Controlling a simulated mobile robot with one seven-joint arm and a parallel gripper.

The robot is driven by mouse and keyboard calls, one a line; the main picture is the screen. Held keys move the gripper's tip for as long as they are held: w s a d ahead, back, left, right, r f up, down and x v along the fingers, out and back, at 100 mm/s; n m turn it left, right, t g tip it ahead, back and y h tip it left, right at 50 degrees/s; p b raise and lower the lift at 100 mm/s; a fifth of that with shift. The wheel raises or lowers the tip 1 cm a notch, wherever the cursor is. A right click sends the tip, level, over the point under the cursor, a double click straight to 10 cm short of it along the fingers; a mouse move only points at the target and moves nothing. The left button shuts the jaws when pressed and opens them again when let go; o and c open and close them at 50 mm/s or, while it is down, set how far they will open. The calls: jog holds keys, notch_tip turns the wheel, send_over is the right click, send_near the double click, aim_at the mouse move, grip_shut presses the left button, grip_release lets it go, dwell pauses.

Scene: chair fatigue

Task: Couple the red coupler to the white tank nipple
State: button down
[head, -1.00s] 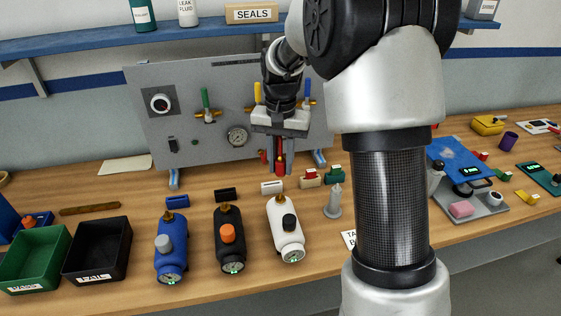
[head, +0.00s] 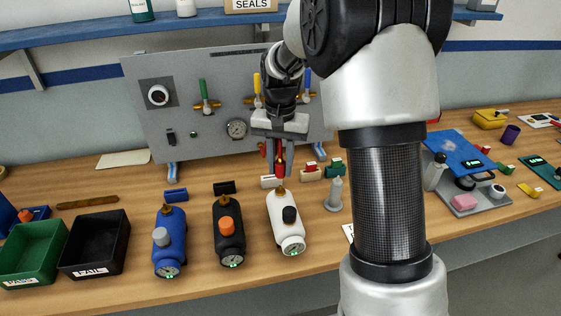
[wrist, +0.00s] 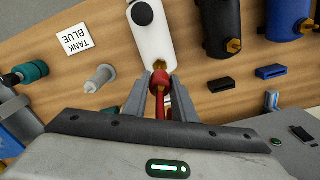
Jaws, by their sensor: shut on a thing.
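The white tank (head: 284,228) lies on the bench with its brass nipple (head: 279,190) pointing toward the back panel. It also shows in the wrist view (wrist: 153,42), where the nipple (wrist: 159,65) is partly covered. My gripper (head: 279,172) is shut on the red coupler (wrist: 160,82), just behind the tank. The coupler's front end lines up with the nipple and meets or overlaps it in the wrist view. I cannot tell whether it touches or is seated. A red hose trails back from the coupler between the fingers.
A black tank (head: 229,240) and a blue tank (head: 168,245) lie to the left. Small blocks sit behind the tanks, including a white one (head: 268,181). A grey cone-shaped part (head: 335,194) stands close on the right. The valve panel (head: 225,135) rises behind.

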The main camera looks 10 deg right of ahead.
aim_at(280, 178)
jog(key=shift+f+b, duration=0.5)
jog(key=shift+f, duration=0.65)
jog(key=shift+f+b, duration=0.7)
jog(key=shift+f, duration=0.75)
dwell(0.9)
jog(key=c, duration=1.4)
grip_release()
jog(key=shift+r, duration=0.1)
notch_tip(280, 178, up, 16)
jog(key=shift+r+p, duration=0.1)
jog(key=shift+p, duration=0.45)
jog(key=shift+r, duration=0.55)
